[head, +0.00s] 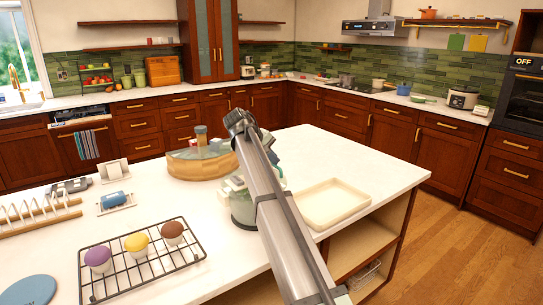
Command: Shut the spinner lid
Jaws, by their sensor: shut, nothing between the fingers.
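A pale grey-green round container (243,213), which looks like the spinner, stands on the white island counter, mostly behind my arm. Pale pieces show around its top on both sides of the arm. I cannot tell which of them is the lid or how far open it is. My arm crosses the view from the bottom right up to a dark joint above the container. My gripper cannot be made out; the arm hides the space behind it.
A cream tray (310,221) lies just right of the spinner. A round wooden turntable (170,166) with jars stands behind it to the left. A black wire rack (178,265) with several cupcakes is at front left. A wooden dish rack (58,221) is far left.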

